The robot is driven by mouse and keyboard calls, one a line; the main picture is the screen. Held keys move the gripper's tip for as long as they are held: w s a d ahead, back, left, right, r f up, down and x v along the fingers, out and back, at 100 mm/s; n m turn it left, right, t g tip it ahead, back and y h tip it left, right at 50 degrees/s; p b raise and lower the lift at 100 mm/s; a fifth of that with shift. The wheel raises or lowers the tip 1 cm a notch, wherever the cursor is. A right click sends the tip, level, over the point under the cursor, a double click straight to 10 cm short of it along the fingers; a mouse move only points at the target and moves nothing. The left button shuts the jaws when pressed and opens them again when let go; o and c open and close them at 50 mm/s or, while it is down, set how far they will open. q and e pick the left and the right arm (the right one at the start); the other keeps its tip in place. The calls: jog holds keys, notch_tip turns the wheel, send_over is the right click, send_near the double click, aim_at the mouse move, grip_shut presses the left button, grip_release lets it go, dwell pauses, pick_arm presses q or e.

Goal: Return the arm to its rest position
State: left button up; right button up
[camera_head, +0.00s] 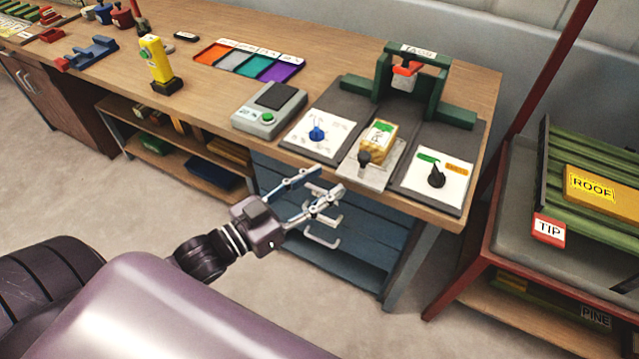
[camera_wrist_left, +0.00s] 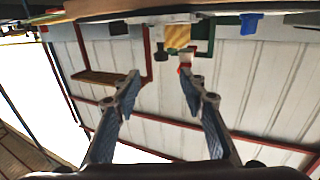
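My left gripper (camera_head: 325,197) reaches in from the lower left in the head view. It hangs in the air in front of the workbench's front edge, near the blue drawer unit. Its fingers are spread apart with nothing between them. The left wrist view also shows the gripper (camera_wrist_left: 159,77) with two separate fingers and an empty gap. My right gripper is not in either view. The wooden workbench (camera_head: 345,62) runs along the wall; its edge also shows at the top of the left wrist view.
A green press (camera_head: 457,116) stands on a dark base. Beside it are a yellow block (camera_head: 378,138), knob panels (camera_head: 319,134) and a grey scale (camera_head: 268,108). A red-framed cart (camera_head: 480,262) stands at the right. Open floor (camera_head: 90,190) lies left of the gripper.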

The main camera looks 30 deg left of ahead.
pick_arm(q)
jog(key=shift+f, duration=0.1)
dwell(0.4)
jog(key=a+f+n+g+y, duration=0.15)
jog(key=a+f, duration=0.25)
jog(key=f, duration=0.6)
jog(key=a+f+n+g+y, duration=0.1)
jog(key=a+f+y, duration=0.25)
jog(key=f, duration=0.65)
jog(key=s+a+f+g+y, duration=0.15)
jog(key=s+f, duration=0.25)
jog(key=f, duration=0.5)
jog(key=s+a+f+g, duration=0.2)
jog(key=s+f, duration=0.1)
jog(key=f, duration=0.6)
jog(key=s+d+f+g, duration=0.2)
jog(key=s+f+g, duration=0.3)
jog(key=s+f, duration=0.85)
jog(key=s+d+f+g, duration=0.2)
jog(key=s+f, duration=0.2)
jog(key=s, duration=0.4)
jog(key=s+d+f+g, duration=0.2)
jog(key=s+d+f, duration=0.1)
jog(key=s, duration=0.5)
jog(key=shift+d+f+y, duration=0.35)
jog(key=shift+f+y, duration=0.1)
jog(key=shift+f, duration=0.2)
